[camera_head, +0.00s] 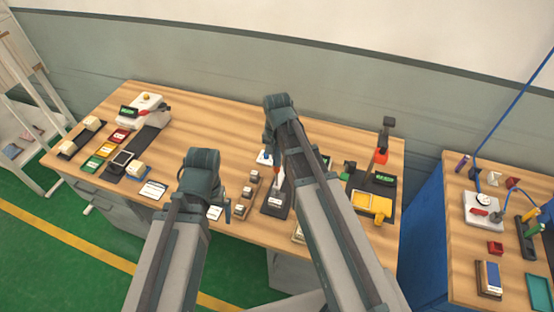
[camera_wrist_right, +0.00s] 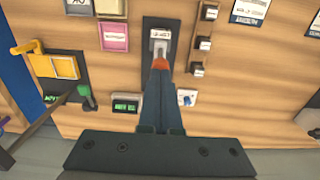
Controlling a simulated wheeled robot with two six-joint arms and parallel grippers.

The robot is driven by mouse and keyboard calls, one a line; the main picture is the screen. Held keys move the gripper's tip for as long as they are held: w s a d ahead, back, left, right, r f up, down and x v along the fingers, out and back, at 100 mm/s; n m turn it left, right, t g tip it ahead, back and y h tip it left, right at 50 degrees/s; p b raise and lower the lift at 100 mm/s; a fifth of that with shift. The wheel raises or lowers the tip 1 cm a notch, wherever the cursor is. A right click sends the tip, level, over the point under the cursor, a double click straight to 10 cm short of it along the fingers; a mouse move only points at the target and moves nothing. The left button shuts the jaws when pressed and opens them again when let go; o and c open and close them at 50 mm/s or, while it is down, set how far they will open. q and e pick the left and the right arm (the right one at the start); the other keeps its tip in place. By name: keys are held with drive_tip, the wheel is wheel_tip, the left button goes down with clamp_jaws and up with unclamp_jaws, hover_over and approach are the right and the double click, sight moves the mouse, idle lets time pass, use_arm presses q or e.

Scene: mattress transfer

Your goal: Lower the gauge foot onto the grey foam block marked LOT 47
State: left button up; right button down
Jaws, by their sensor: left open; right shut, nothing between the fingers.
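My right gripper (camera_wrist_right: 162,66) is shut with nothing between its fingers. Its orange-red tips are at a grey upright piece (camera_wrist_right: 158,45) on a dark labelled base (camera_wrist_right: 172,24); I cannot tell if they touch. This base (camera_head: 274,207) also shows in the head view. Small grey blocks with white labels (camera_wrist_right: 203,43) stand in a row beside it, and also show in the head view (camera_head: 247,190). No LOT number is readable, and I cannot tell which piece is the gauge foot. My left gripper (camera_head: 227,209) is open, mostly hidden behind its own arm, left of the base.
A yellow device (camera_head: 372,204) sits on a black tray at the table's right, with a dark post (camera_head: 384,140) behind. A white scale (camera_head: 147,106) and coloured blocks are at the left. A blue-sided bench (camera_head: 465,255) stands at the right. The table's back middle is clear.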

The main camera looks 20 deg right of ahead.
drive_tip(key=shift+f+b, duration=1.55)
drive_tip(key=shift+b, duration=0.05)
use_arm(q)
wheel_tip(320, 180, down, 3)
drive_tip(key=shift+r, duration=0.1)
use_arm(e)
drive_tip(key=shift+r, duration=0.15)
use_arm(q)
wheel_tip(320, 180, up, 14)
drive_tip(key=p, duration=1.4)
drive_tip(key=shift+a, duration=0.35)
use_arm(e)
wheel_tip(320, 180, up, 14)
use_arm(q)
wheel_tip(320, 180, down, 20)
drive_tip(key=b, duration=2)
use_arm(e)
drive_tip(key=s+a+f+n, duration=0.5)
drive_tip(key=s+f, duration=0.2)
drive_tip(key=f, duration=0.3)
drive_tip(key=s+a+f+n+h, duration=0.1)
drive_tip(key=s+a+f+n, duration=0.4)
drive_tip(key=f, duration=0.5)
drive_tip(key=s+a, duration=0.1)
drive_tip(key=s, duration=0.1)
drive_tip(key=shift+s+a+n, duration=0.3)
drive_tip(key=shift+s, duration=0.05)
